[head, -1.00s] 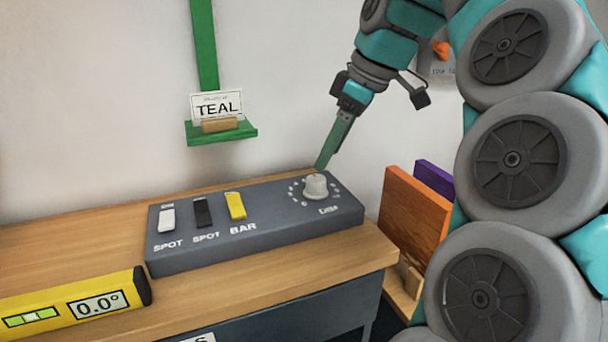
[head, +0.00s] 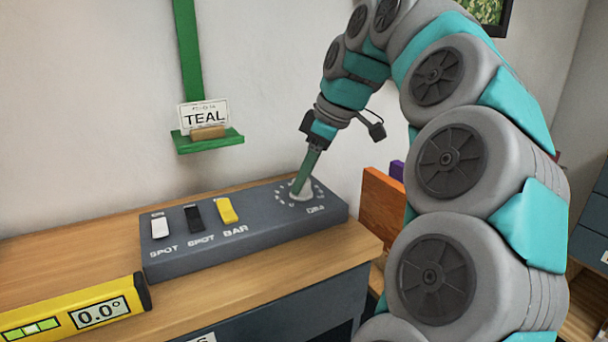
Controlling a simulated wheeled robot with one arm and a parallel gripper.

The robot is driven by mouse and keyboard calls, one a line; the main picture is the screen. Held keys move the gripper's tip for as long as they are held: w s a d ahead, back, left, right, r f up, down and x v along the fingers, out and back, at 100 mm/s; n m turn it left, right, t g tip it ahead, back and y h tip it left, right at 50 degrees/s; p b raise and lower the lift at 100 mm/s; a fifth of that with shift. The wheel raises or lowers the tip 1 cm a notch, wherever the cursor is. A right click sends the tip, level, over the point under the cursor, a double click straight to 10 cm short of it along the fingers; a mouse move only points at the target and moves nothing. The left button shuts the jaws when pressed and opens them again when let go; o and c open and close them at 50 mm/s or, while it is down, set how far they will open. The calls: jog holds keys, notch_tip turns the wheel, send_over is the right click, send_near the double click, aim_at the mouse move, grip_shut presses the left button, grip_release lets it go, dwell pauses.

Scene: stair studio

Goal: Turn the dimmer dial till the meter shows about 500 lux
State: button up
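The dimmer dial (head: 301,196) is a pale round knob at the right end of the grey control box (head: 205,254), ringed by white marks. My gripper (head: 300,188) points down at the dial, its green finger overlapping the knob in the head view. Only one finger shows clearly, so I cannot tell whether it is open or shut, or whether it grips the dial. The dial's upper part is mostly hidden behind the finger. No lux meter is in view.
The box also carries a white switch (head: 160,227), a black switch (head: 194,218) and a yellow switch (head: 227,210). A yellow level (head: 75,310) reading 0.0° lies at the front left of the wooden bench (head: 60,247). A green shelf (head: 208,142) with a TEAL card is on the wall.

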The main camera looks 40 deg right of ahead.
grip_shut()
jog(key=shift+f, duration=0.1)
dwell(0.3)
